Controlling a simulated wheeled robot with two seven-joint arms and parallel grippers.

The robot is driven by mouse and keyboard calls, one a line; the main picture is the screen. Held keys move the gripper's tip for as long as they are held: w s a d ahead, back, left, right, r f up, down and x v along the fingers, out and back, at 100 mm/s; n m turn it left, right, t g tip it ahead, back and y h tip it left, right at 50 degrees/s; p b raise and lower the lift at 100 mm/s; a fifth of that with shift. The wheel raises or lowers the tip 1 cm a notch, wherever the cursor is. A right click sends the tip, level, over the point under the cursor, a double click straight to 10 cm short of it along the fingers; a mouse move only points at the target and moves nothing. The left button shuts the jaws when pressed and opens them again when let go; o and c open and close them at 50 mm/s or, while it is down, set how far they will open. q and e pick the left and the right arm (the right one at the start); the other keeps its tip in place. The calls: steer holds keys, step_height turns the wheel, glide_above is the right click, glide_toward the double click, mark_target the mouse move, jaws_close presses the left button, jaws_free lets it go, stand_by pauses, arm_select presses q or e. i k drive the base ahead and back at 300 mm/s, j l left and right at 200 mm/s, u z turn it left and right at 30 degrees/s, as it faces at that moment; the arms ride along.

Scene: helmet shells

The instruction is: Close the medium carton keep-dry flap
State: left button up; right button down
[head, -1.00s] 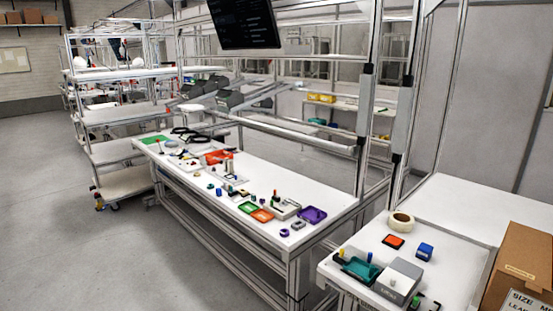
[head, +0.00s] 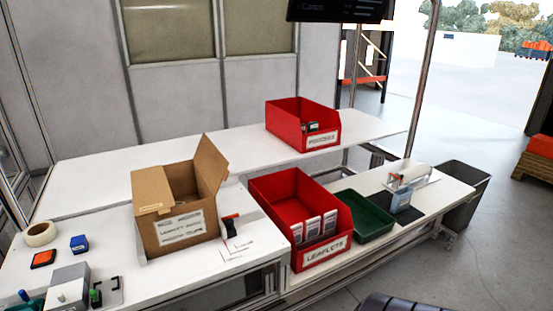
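One cardboard carton (head: 175,235) stands on the white bench in the head view, left of the middle. A label with printed text is on its front. One flap (head: 212,165) on its right side stands up, tilted outward. A flap (head: 152,190) on the left lies folded over part of the top. The opening between them shows the dark inside. The label is too blurred to read the carton's size for certain. Neither of my grippers is in the head view.
A red bin (head: 268,200) marked leaflets stands right of the carton, with a green tray (head: 362,218) beyond it. Another red bin (head: 285,118) is on the rear shelf. A tape roll (head: 40,234) and a blue block (head: 79,244) lie left. A tape dispenser (head: 230,228) is near the carton.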

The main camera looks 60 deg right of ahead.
mark_target(213, 166)
steer(key=z, duration=1.35)
